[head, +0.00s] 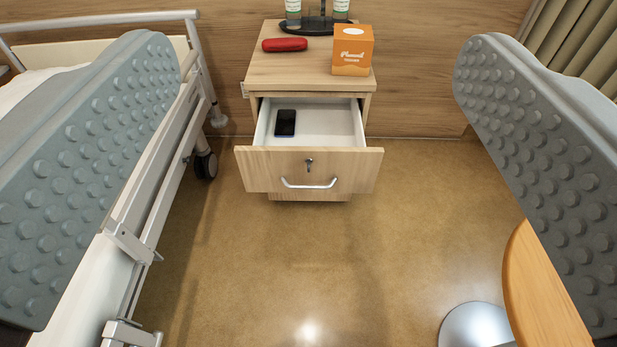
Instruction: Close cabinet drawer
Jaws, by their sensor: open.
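The wooden bedside cabinet (262,73) stands against the wall, ahead of me. Its drawer (261,168) is pulled out towards me, showing a white inside. The drawer front has a curved metal handle (308,185) and a keyhole lock with a key (309,163). A dark phone (285,123) lies in the drawer towards the left. My gripper (316,50) is wide open, with one grey studded pad at each side of the picture. Nothing is between the pads close to me; the drawer shows between them, apart from both.
A red case (284,44), an orange box (353,50) and a dark stand with bottles (312,25) are on the cabinet top. A bed rail (172,150) and bed are at left. A round wooden table (540,290) is lower right. The floor (330,260) before the drawer is clear.

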